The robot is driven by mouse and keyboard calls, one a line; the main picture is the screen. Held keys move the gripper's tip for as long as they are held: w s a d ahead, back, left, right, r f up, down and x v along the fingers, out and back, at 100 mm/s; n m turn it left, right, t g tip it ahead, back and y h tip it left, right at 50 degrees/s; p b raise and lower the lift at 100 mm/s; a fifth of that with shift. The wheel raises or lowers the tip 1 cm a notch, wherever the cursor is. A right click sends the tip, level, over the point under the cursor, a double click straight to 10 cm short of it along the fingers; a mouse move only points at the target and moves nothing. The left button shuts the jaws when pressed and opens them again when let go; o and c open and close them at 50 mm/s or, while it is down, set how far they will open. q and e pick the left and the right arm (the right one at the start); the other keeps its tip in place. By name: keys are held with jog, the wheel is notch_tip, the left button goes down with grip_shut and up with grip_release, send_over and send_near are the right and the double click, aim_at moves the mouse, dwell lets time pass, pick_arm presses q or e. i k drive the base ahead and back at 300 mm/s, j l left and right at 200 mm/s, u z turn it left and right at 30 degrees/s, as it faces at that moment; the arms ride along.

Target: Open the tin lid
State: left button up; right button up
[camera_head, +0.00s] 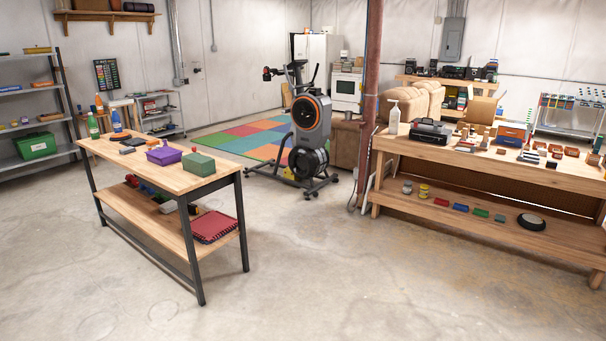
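No thing in view can be told for certain as the tin. A green rectangular box (199,164) sits on the front right end of the left wooden table (215,180); it looks closed, but I cannot tell if it is a tin with a lid. A purple open-topped container (164,156) stands just left of it. Small cans, a grey one (407,187) and a yellow one (423,191), stand on the lower shelf of the right workbench; their lids are too small to make out. Neither of my grippers shows in the head view.
Bottles (93,125) and small items stand on the left table's far end. The right workbench (470,159) holds a black radio (430,131), a white pump bottle (394,117) and several blocks. An exercise bike (308,130) and a rusty post (369,90) stand between. The concrete floor in front is clear.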

aim_at(199, 162)
jog(key=i+l+z, duration=0.3)
jog(key=i, duration=0.3)
jog(key=i+l+z, duration=0.3)
jog(key=i, duration=0.3)
jog(key=i+z, duration=0.25)
jog(key=i, duration=0.35)
jog(key=i+l+u, duration=0.1)
jog(key=i+u, duration=0.35)
jog(key=i+l+u, duration=0.25)
jog(key=i+u, duration=0.2)
jog(key=i+l+u, duration=0.6)
jog(key=u, duration=0.15)
jog(key=i+l+u, duration=0.15)
jog(key=l+u, duration=0.2)
jog(key=i+l+u, duration=0.1)
jog(key=l+u, duration=1)
jog(key=i+l, duration=0.05)
